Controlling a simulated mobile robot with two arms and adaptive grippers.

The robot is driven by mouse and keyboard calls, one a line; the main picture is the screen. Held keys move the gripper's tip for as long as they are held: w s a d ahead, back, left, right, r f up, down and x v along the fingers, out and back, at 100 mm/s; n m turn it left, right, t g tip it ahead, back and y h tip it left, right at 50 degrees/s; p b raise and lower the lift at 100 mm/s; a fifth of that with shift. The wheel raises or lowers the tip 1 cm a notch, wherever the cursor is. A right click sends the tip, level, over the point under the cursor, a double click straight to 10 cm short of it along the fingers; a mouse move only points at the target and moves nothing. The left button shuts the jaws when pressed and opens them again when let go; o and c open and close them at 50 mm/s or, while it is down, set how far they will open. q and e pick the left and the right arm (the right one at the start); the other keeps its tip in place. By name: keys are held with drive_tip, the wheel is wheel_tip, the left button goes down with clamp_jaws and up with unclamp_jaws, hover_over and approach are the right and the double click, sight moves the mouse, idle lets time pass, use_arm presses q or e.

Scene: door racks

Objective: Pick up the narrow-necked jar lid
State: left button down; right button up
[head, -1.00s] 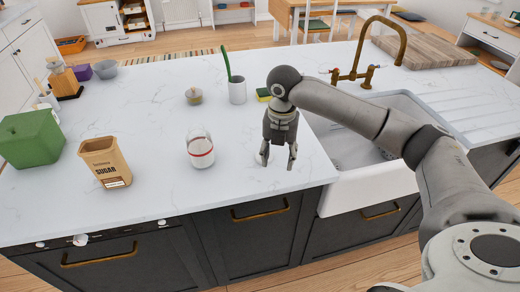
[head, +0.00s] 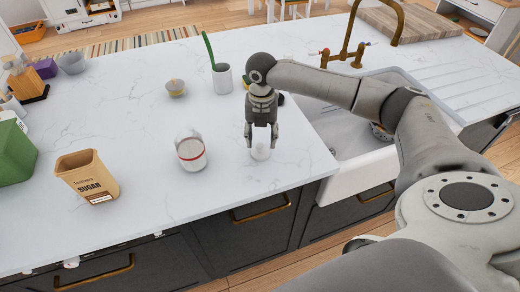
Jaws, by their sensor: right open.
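A small whitish round piece, which looks like the jar lid (head: 260,153), lies on the white marble counter near its front edge. My right gripper (head: 261,141) points down over it, with its two fingers apart on either side of its top. I cannot tell whether the fingers touch it. The gripper partly hides it. A clear glass jar (head: 190,150) with a red band stands upright to the left of the gripper, apart from it. My left gripper is not in view.
A sugar bag (head: 88,177) and a green box (head: 14,150) stand at the left. A small bowl (head: 176,88) and a white cup (head: 222,79) with a green-handled tool are behind. The sink (head: 345,115) and brass tap (head: 352,45) are right. The middle of the counter (head: 125,110) is clear.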

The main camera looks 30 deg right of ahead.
sight(260, 145)
wheel_tip(260, 145, down, 5)
drive_tip(key=shift+w+r+p, duration=0.15)
drive_tip(key=shift+p, duration=0.6)
drive_tip(key=shift+c, duration=1.1)
drive_tip(key=c, duration=0.5)
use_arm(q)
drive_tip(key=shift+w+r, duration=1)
use_arm(e)
drive_tip(key=shift+c, duration=1.4)
